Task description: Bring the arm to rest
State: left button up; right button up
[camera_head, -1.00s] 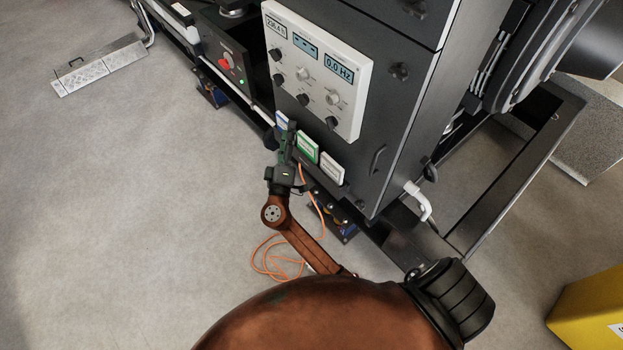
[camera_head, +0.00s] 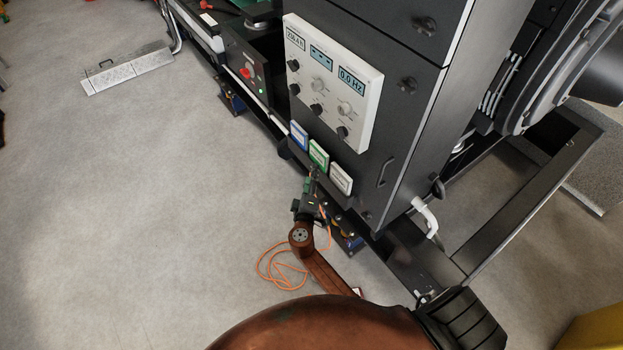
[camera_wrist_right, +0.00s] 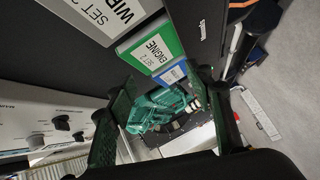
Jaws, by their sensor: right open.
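My right gripper (camera_head: 311,190) is open and empty in the head view, just below a row of coloured label cards on the dark cabinet (camera_head: 410,120). Its brown arm is bent and reaches up from the bottom of the picture. In the right wrist view the two green-black fingers stand apart around the gap (camera_wrist_right: 165,88), with the green card (camera_wrist_right: 153,50) beyond them. I cannot tell from these views whether a fingertip touches the cabinet. My left gripper is not in view.
The blue card (camera_head: 299,136), green card (camera_head: 318,155) and white card (camera_head: 340,179) sit below the white control panel (camera_head: 330,85). An orange cable (camera_head: 275,268) lies on the floor by my arm.

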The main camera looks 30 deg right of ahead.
jog(key=shift+f, duration=0.2)
dwell(0.4)
jog(key=s+d+f+g+y, duration=0.1)
jog(key=s+f+g+y, duration=0.1)
jog(key=s+f, duration=0.75)
jog(key=s+f+g+y, duration=0.2)
jog(key=s+f+g, duration=0.15)
jog(key=f, duration=1.05)
jog(key=s+d+f+g+y, duration=0.1)
jog(key=s+f+g+y, duration=0.1)
jog(key=s+f, duration=0.75)
jog(key=s+f+m+g+y+p, duration=0.15)
jog(key=s+f+g, duration=0.25)
jog(key=s+f, duration=1.3)
jog(key=s+f+m+g+y, duration=0.1)
jog(key=s+m, duration=0.1)
jog(key=s, duration=1)
jog(key=s+f+m+g+y, duration=0.1)
jog(key=s+f+m, duration=0.1)
jog(key=s, duration=1)
jog(key=shift+s+f, duration=0.25)
jog(key=shift+s, duration=0.05)
jog(key=shift+a+m, duration=0.1)
jog(key=shift+m, duration=0.15)
